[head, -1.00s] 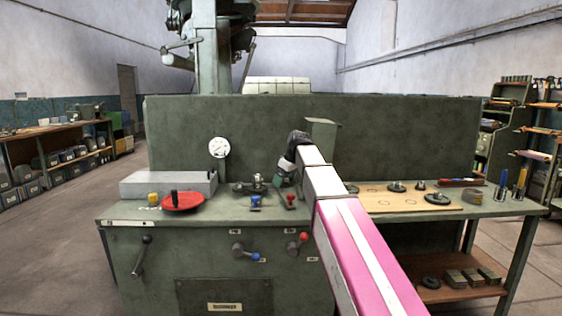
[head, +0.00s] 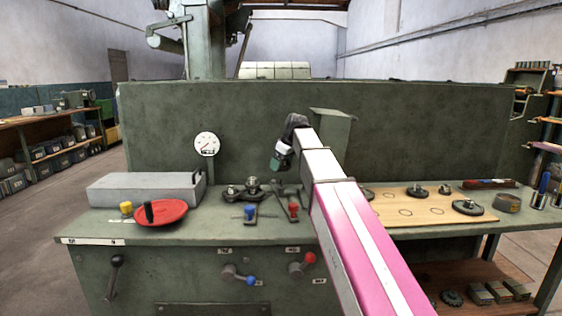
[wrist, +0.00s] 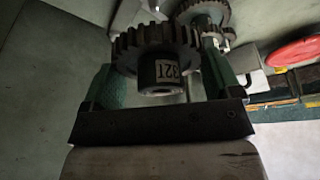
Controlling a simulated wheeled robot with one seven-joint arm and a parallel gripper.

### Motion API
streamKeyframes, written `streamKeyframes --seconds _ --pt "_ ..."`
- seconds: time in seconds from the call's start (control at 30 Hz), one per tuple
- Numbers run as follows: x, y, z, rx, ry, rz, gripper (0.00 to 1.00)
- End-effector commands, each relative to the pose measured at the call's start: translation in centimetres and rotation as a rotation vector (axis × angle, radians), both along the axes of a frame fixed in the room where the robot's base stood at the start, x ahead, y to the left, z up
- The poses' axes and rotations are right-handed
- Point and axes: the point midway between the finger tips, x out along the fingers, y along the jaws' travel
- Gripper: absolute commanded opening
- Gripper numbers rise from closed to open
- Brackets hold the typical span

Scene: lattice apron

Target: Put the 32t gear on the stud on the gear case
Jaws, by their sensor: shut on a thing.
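The 32t gear (wrist: 157,55) is a dark toothed wheel with a hub marked 32T. In the wrist view it sits between the two green fingers of my gripper (wrist: 160,82), which are shut on its hub. In the head view my gripper (head: 281,160) is above the bench top, and the gear cannot be made out clearly there. A mounted gear group (head: 246,189) stands on the green machine's top, below and left of my gripper. In the wrist view another toothed gear (wrist: 205,14) shows just behind the held one. I cannot make out the bare stud clearly.
A blue-handled lever (head: 250,212) and a red-handled lever (head: 293,210) stand near the front of the top. A red dish (head: 160,212), a grey box (head: 147,188) and a dial gauge (head: 207,145) are on the left. A wooden board (head: 432,207) with gears is on the right.

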Motion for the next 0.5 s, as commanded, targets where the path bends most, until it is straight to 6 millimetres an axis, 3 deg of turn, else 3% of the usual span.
streamKeyframes --seconds 0.5 --pt "0.0 0.0 -2.4 0.001 0.001 0.000 0.39"
